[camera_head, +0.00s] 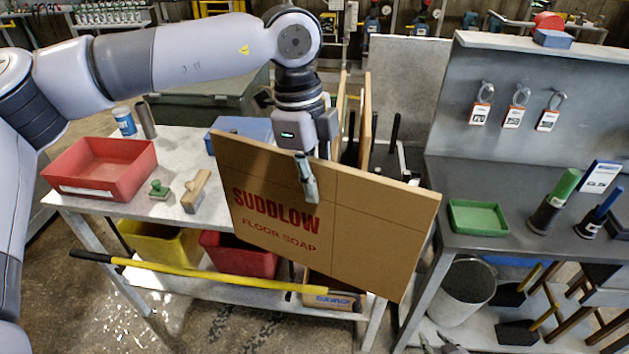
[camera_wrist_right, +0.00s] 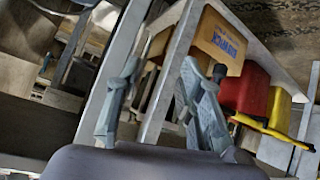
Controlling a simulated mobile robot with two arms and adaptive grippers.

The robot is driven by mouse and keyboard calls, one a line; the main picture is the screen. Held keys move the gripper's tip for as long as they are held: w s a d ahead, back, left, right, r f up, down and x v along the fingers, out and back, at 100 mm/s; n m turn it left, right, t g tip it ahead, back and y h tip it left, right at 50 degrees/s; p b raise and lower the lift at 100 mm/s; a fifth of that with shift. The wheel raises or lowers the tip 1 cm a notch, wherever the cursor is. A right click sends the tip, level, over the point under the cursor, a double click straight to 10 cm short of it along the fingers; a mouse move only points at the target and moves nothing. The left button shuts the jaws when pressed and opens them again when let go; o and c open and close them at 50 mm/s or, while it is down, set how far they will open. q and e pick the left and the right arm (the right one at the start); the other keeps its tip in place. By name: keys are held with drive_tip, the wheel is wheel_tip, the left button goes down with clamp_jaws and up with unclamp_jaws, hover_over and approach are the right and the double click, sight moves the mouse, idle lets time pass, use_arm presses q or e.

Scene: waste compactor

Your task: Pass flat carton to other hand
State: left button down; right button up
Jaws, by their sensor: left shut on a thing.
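The flat carton (camera_head: 335,213) is a brown sheet printed "SUDDLOW FLOOR SOAP" in red. It hangs tilted in front of the table in the head view. My left gripper (camera_head: 307,182) is shut on its upper edge, with one finger across the printed face. My right gripper (camera_head: 437,343) shows only as grey fingertips at the bottom edge of the head view, below and right of the carton. In the right wrist view its fingers (camera_wrist_right: 160,66) are apart with nothing held between them. I cannot make out the flat carton in the right wrist view.
A light table (camera_head: 95,205) holds a red tray (camera_head: 103,170), stamps and a blue box. A yellow-handled pole (camera_head: 220,280) crosses its front. A dark workbench (camera_head: 480,243) stands right, with a green tray (camera_head: 477,217). A small box (camera_wrist_right: 218,42) sits on the lower shelf.

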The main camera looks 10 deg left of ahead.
drive_tip(key=s+f+m+g+h, duration=0.1)
drive_tip(key=s+f+g, duration=0.1)
drive_tip(key=s+f, duration=0.65)
drive_tip(key=s+f+m+g+h, duration=0.15)
drive_tip(key=s+f, duration=0.35)
drive_tip(key=s, duration=0.6)
drive_tip(key=s+a+f+g, duration=0.1)
drive_tip(key=s+f+g, duration=0.1)
drive_tip(key=s, duration=0.9)
drive_tip(key=s+a+f+g, duration=0.1)
drive_tip(key=s+f+g, duration=0.2)
drive_tip(key=s, duration=0.8)
drive_tip(key=shift+s+f, duration=0.3)
drive_tip(key=shift+f, duration=0.2)
